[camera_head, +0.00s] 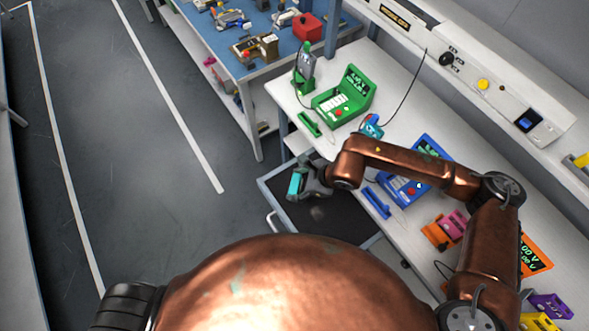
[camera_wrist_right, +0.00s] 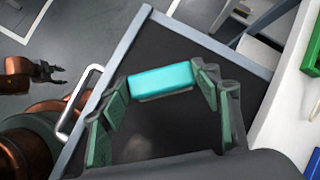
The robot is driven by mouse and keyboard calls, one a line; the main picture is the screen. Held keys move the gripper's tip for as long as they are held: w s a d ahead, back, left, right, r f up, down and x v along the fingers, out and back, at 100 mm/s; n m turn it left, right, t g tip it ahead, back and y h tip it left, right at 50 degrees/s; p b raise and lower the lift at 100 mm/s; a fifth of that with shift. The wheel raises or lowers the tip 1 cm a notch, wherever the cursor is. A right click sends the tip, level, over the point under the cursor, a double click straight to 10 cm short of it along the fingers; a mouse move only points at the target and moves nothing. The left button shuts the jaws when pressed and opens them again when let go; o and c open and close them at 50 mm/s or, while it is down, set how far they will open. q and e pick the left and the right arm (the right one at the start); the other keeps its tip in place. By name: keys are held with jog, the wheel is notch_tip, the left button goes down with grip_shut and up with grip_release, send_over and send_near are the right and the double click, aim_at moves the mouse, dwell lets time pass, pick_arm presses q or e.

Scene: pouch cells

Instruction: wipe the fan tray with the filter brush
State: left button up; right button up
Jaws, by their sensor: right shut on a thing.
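The fan tray appears to be the dark, pulled-out tray with a pale rim and a bar handle, below the bench's front edge, in the head view (camera_head: 352,232) and the right wrist view (camera_wrist_right: 255,100). A faint pale smudge shows on its dark floor. My right gripper (camera_head: 300,182) is over the tray's left part, shut on a teal block, apparently the filter brush (camera_head: 294,184). In the right wrist view the brush (camera_wrist_right: 160,79) sits between the fingertips; I cannot tell whether it touches the tray. My left gripper (camera_wrist_right: 57,78) is left of the tray, fingers apart and empty.
The white bench (camera_head: 402,121) beside the tray bears a green case (camera_head: 343,97), a blue case (camera_head: 414,176), a blue bar (camera_head: 376,202) and orange and pink blocks. A blue-topped table (camera_head: 235,62) stands behind. The grey floor at left is clear.

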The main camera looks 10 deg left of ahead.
jog(key=shift+w+r+p, duration=0.15)
jog(key=shift+r+p, duration=0.15)
jog(key=shift+r, duration=0.85)
jog(key=shift+s+r+p, duration=0.3)
jog(key=shift+r+p, duration=0.1)
jog(key=shift+r, duration=0.1)
jog(key=shift+w+r+p, duration=0.15)
jog(key=shift+r+p, duration=0.15)
jog(key=shift+r, duration=0.35)
pick_arm(q)
jog(key=shift+w+r+p, duration=0.35)
jog(key=shift+w+r, duration=0.1)
jog(key=shift+r, duration=0.4)
jog(key=shift+w+r+p, duration=0.35)
jog(key=shift+w+r, duration=0.1)
jog(key=shift+r, duration=0.4)
pick_arm(e)
jog(key=shift+r, duration=1.65)
